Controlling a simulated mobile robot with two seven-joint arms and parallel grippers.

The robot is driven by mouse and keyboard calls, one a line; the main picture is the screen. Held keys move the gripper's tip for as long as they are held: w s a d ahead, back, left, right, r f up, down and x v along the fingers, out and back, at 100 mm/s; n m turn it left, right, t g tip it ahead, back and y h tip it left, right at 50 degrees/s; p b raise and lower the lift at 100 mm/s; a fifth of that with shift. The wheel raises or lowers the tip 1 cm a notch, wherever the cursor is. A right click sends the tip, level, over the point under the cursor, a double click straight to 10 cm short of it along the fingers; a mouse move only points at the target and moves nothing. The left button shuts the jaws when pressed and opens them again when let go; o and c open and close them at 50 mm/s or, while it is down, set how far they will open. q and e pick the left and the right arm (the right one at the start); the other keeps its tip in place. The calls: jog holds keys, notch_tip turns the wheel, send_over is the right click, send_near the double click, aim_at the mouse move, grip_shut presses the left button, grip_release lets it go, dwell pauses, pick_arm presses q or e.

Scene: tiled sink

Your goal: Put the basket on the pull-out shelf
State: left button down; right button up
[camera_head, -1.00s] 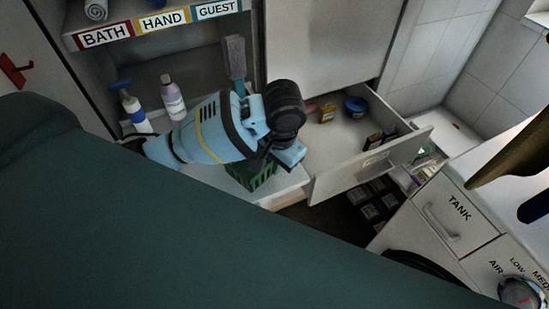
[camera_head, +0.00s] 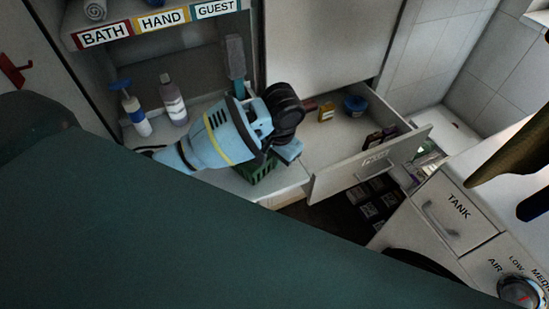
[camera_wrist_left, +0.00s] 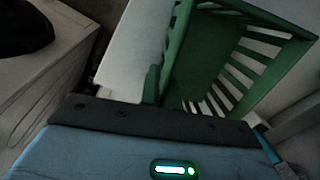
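The green slatted basket (camera_head: 258,173) is at the front of the white shelf surface (camera_head: 222,182), mostly hidden behind my left wrist in the head view. In the left wrist view the basket (camera_wrist_left: 246,82) fills the upper right, its inside empty where visible. My left gripper (camera_head: 284,153) is right over and against the basket. The wrist view shows its dark palm close to the basket's near side, but the fingers are not clear enough to show whether they grip the rim. My right gripper is not in view.
An open drawer (camera_head: 368,168) with a blue tub (camera_head: 355,106) and small boxes is right of the basket. Two bottles (camera_head: 173,98) (camera_head: 135,112) stand behind the arm to the left. A labelled towel shelf (camera_head: 160,20) is above, and a white TANK unit (camera_head: 447,215) is lower right.

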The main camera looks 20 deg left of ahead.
pick_arm(q)
jog(key=shift+f, duration=0.15)
jog(key=c, duration=1.6)
grip_release()
jog(key=shift+c, duration=0.2)
notch_tip(320, 180, up, 12)
jog(key=d, duration=0.1)
jog(key=shift+s+d, duration=0.15)
jog(key=shift+s, duration=0.1)
